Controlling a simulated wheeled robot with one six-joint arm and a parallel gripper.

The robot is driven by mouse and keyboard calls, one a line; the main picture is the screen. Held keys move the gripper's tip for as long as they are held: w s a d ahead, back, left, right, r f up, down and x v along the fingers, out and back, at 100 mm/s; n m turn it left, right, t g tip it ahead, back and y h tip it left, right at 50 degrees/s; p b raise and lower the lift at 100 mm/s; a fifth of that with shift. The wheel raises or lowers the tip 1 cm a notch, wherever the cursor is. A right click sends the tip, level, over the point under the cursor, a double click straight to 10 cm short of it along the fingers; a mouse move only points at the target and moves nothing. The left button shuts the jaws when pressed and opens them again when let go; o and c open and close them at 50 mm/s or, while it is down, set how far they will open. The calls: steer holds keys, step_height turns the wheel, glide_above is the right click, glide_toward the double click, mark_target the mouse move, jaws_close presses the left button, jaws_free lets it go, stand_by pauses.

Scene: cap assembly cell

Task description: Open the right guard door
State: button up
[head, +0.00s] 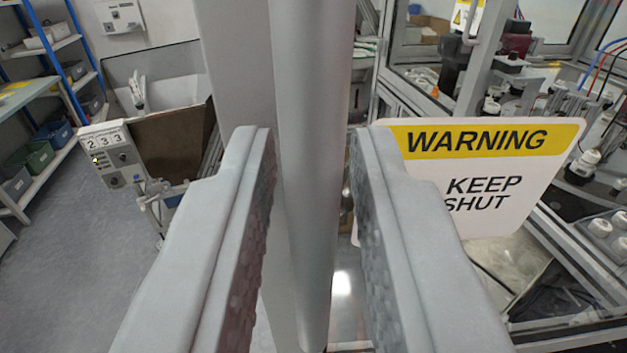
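My gripper (314,132) is open, with one finger on each side of a round grey vertical bar (312,90). The bar runs from the top of the view down between the fingers, with a gap to each finger. It looks like a handle, beside a wide flat grey post (236,60). How far the bar lies between the fingers in depth I cannot tell. A yellow and white sign reading "WARNING KEEP SHUT" (490,178) is at the right, partly hidden by the right finger. It appears to be on a clear guard panel.
Behind the guard, at the right, stands machinery (540,90) with white caps (605,228). At the left are a counter box reading 233 (112,155), a brown-sided bin (172,150) and shelves with bins (45,120). Grey floor (80,270) is clear at lower left.

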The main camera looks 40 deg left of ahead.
steer(key=shift+o, duration=0.4)
steer(key=v, duration=1.7)
steer(key=shift+d, duration=0.2)
steer(key=shift+f, duration=0.1)
stand_by(0.4)
